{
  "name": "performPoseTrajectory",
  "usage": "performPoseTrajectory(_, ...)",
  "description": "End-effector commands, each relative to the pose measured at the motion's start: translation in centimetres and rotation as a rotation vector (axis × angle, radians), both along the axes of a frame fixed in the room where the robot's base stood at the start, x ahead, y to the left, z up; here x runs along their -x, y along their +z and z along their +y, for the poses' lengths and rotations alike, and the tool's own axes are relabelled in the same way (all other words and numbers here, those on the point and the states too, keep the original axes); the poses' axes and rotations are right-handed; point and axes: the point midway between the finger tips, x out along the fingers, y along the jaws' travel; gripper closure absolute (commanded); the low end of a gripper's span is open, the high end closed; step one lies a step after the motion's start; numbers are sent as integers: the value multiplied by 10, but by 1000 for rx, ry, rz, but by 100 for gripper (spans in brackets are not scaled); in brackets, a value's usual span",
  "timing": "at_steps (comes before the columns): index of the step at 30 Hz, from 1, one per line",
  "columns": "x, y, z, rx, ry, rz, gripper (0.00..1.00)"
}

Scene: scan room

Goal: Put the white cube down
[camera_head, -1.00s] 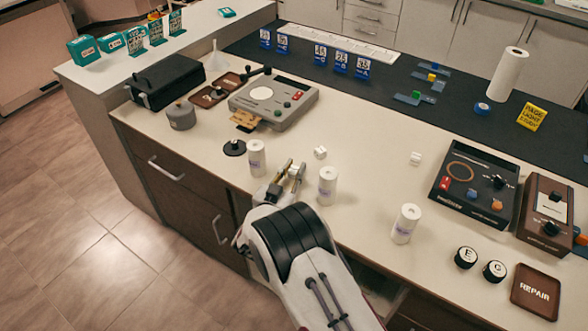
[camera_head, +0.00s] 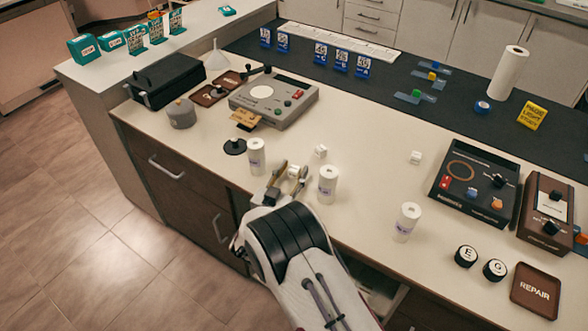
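My gripper (camera_head: 292,169) is low over the front part of the counter, between two white cylinders. Its fingers are spread apart. A small white patch, seemingly a white cube (camera_head: 293,173), shows between the fingers. The fingers hide most of it, and I cannot tell whether it rests on the counter. Another white cube (camera_head: 320,151) sits on the counter just beyond the gripper to the right. A further white cube (camera_head: 415,157) sits farther right, left of the dark device.
White cylinders stand close on the left (camera_head: 256,156) and right (camera_head: 327,184) of my gripper, and another (camera_head: 406,222) farther right. A grey device (camera_head: 273,100) is behind. A black disc (camera_head: 235,147) lies to the left. The counter (camera_head: 370,160) is clear in the middle right.

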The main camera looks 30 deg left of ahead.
Motion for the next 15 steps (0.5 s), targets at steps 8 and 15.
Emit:
performPoseTrajectory(8, 33, 2, -4, 2, 2, 0, 64)
performPoseTrajectory(15, 58, 3, -9, 0, 1, -1, 64)
